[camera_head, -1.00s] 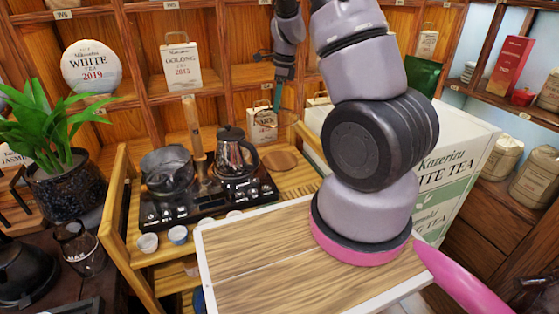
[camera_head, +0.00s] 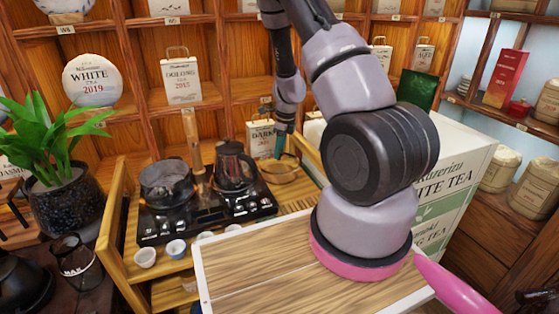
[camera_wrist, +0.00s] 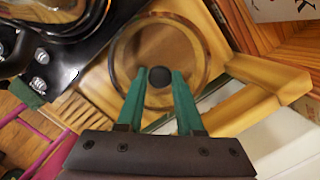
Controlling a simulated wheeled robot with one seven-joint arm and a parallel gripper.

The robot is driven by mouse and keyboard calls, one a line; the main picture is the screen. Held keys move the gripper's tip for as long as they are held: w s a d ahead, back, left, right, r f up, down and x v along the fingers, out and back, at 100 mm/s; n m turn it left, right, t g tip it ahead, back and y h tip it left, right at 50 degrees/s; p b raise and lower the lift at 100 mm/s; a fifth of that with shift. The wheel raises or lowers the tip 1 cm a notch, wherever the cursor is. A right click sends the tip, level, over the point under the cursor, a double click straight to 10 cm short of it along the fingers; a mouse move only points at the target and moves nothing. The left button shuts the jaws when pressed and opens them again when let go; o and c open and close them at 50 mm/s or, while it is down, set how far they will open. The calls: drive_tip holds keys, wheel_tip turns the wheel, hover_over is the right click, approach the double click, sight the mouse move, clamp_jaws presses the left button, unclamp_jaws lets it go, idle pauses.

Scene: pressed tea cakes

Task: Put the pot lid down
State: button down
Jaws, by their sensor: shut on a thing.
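The pot lid (camera_wrist: 158,42) is clear round glass with a dark ball knob (camera_wrist: 160,77). My gripper (camera_wrist: 158,82) has its green fingers shut on the knob. In the head view my gripper (camera_head: 279,149) points down at the right end of the tea stand, with the lid (camera_head: 281,171) under it. The lid lies level, over a round wooden pad; I cannot tell if it touches. The glass pot (camera_head: 166,186) stands open on the left of the black stove (camera_head: 205,213).
A dark kettle (camera_head: 235,165) stands on the stove, just left of the lid. Small cups (camera_head: 145,257) line the stand's front. A paper tea bag (camera_head: 262,137) is behind the lid. A large white box (camera_head: 455,165) stands to the right.

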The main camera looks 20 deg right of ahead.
sight(280, 160)
drive_tip(key=shift+f, duration=2.1)
drive_tip(key=shift+f, duration=0.15)
drive_tip(key=c, duration=0.5)
unclamp_jaws()
drive_tip(key=shift+c, duration=0.2)
